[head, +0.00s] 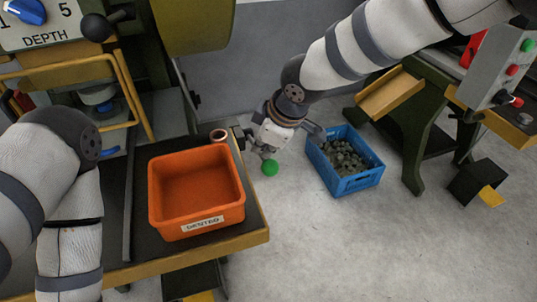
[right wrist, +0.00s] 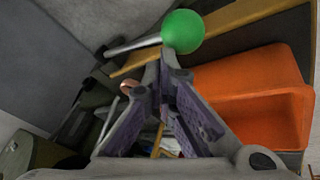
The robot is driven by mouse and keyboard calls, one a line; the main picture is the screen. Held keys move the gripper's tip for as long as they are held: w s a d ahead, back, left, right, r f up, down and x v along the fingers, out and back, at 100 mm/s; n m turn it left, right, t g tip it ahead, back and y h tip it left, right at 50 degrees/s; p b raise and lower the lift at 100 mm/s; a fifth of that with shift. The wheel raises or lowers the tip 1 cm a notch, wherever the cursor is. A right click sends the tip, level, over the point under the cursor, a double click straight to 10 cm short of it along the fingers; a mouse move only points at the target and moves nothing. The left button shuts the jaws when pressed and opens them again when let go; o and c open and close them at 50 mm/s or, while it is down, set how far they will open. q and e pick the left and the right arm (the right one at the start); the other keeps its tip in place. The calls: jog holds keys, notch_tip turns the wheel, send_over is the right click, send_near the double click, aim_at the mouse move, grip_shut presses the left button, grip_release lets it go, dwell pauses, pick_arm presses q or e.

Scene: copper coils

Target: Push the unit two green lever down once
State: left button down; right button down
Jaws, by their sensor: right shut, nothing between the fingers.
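The green lever knob (head: 270,167) shows just below my right gripper (head: 264,150) in the head view, beyond the right edge of the bench. In the right wrist view the green knob (right wrist: 183,31) sits on a pale metal rod (right wrist: 132,47) just past the fingertips. My right gripper (right wrist: 168,62) is shut and empty, its tips close to the knob. I cannot tell whether they touch it. No unit number shows by this lever. My left arm is at the left of the head view; its gripper is out of sight.
An orange bin (head: 160,204) with a label stands on the dark bench (head: 135,243). A copper coil (head: 218,135) lies behind it. A blue crate (head: 349,184) of small parts is on the floor to the right. A machine with a DEPTH dial (head: 28,10) is at upper left.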

aim_at(267, 162)
jog(key=shift+s+d+f, duration=0.1)
jog(key=shift+s+f, duration=0.15)
jog(key=shift+f, duration=0.35)
jog(key=shift+s+d+f, duration=0.1)
jog(key=shift+s+f, duration=0.1)
jog(key=shift+f, duration=0.45)
jog(key=shift+s+f, duration=0.25)
jog(key=shift+f, duration=0.35)
dwell(1.6)
jog(key=shift+w+a+r, duration=0.1)
jog(key=shift+w+r, duration=0.25)
jog(key=shift+r, duration=0.6)
jog(key=shift+w+a+r, duration=0.1)
jog(key=shift+w+r, duration=0.2)
jog(key=shift+r, duration=0.6)
jog(key=shift+w+a+r, duration=0.1)
jog(key=shift+w+r, duration=0.25)
jog(key=shift+r, duration=0.6)
jog(key=r, duration=0.1)
jog(key=w+r, duration=0.1)
jog(key=r, duration=0.2)
jog(key=shift+w+a+r, duration=0.3)
jog(key=shift+w+r, duration=0.05)
